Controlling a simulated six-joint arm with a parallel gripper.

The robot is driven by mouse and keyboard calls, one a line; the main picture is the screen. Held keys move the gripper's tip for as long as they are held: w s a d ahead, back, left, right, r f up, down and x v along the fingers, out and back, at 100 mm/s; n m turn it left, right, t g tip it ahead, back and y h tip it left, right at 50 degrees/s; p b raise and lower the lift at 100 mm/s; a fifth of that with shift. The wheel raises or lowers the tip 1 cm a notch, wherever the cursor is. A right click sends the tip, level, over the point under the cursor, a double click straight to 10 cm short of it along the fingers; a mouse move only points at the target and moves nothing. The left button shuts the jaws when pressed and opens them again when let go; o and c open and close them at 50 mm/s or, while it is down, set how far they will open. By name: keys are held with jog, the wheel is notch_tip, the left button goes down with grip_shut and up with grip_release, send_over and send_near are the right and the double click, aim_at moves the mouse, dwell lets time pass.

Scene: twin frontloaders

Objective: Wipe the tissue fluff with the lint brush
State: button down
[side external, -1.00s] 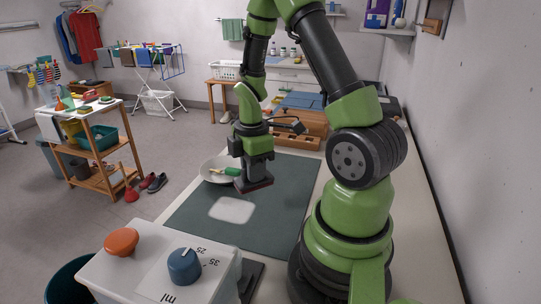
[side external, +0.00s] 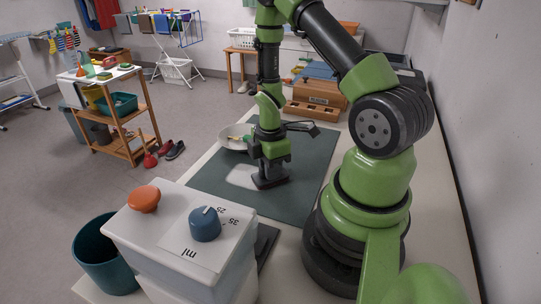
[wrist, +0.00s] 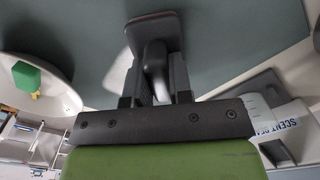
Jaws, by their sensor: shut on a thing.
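My gripper (side external: 269,164) is shut on the handle of the lint brush (side external: 270,182), a dark, flat-headed brush held head down over the dark green mat. In the wrist view the brush (wrist: 154,30) points away from my gripper (wrist: 155,88), its handle between the fingers. The tissue fluff (side external: 241,177) is a pale patch on the mat, just left of the brush head. The brush hides part of that side. I cannot tell whether the head touches the mat. In the wrist view a pale strip of fluff (wrist: 118,73) shows beside the left finger.
A white bowl (side external: 228,141) holding a green-handled item stands at the mat's far left corner. The white box with orange and blue knobs (side external: 180,225) stands near the front. A wooden box (side external: 318,92) is behind the mat (side external: 311,165). Mat to the right is clear.

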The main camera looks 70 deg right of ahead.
jog(key=shift+w+r, duration=0.5)
jog(key=shift+w, duration=0.05)
jog(key=shift+w+f, duration=0.35)
jog(key=shift+w, duration=1.55)
jog(key=shift+w+f, duration=0.15)
jog(key=shift+w, duration=2.8)
jog(key=shift+s, duration=5.5)
jog(key=shift+a, duration=0.8)
jog(key=shift+w+d, duration=0.15)
jog(key=shift+w, duration=5.3)
jog(key=shift+s, duration=5.35)
notch_tip(320, 180, up, 8)
